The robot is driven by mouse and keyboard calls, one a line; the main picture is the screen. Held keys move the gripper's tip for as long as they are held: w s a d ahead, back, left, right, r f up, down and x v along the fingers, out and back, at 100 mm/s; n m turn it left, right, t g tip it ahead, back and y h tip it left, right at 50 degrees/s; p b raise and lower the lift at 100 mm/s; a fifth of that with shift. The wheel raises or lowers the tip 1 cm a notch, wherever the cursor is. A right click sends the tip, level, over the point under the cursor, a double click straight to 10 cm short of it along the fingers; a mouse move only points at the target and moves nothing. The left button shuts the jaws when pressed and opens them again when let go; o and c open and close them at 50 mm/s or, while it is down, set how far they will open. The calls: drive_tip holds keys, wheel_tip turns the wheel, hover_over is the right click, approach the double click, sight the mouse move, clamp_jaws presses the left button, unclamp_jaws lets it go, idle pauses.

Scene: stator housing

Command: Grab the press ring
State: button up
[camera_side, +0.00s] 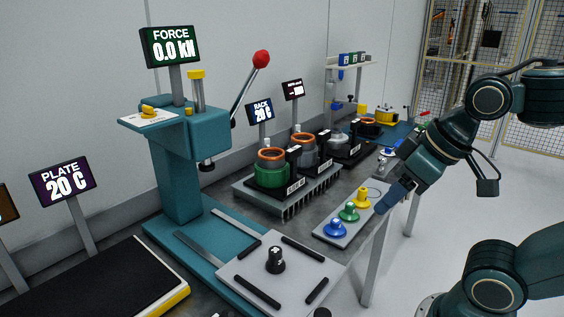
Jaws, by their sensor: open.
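Three knobbed ring-shaped pieces stand upright in a row on a light grey plate (330,233) at the bench's front edge: a blue one (336,229), a green one (349,212) and a yellow one (362,198). I cannot tell which of them, if any, is the press ring. My gripper (389,201) is open, pointing down and left, just right of the yellow piece and apart from it in the picture. Its fingers overlap in this view, and the gap between them is hidden. I see nothing held in it.
A teal press (190,135) with a red-knobbed lever (261,60) stands left of the plate. Behind the plate, a finned rack (290,198) carries copper-topped stators (270,168). A grey fixture plate (281,262) with a black post lies in front. Space right of the bench is open floor.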

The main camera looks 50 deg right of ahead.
drive_tip(key=n+g, duration=0.6)
drive_tip(key=n, duration=1.2)
hover_over(275, 250)
wheel_tip(275, 250, down, 10)
drive_tip(key=r, duration=0.1)
drive_tip(key=shift+w+d+f, duration=0.1)
drive_tip(key=shift+d+f, duration=0.1)
drive_tip(key=shift+f, duration=0.05)
drive_tip(key=shift+f, duration=0.15)
drive_tip(key=shift+f, duration=4.15)
drive_tip(key=shift+a+f, duration=0.2)
drive_tip(key=shift+f, duration=2.4)
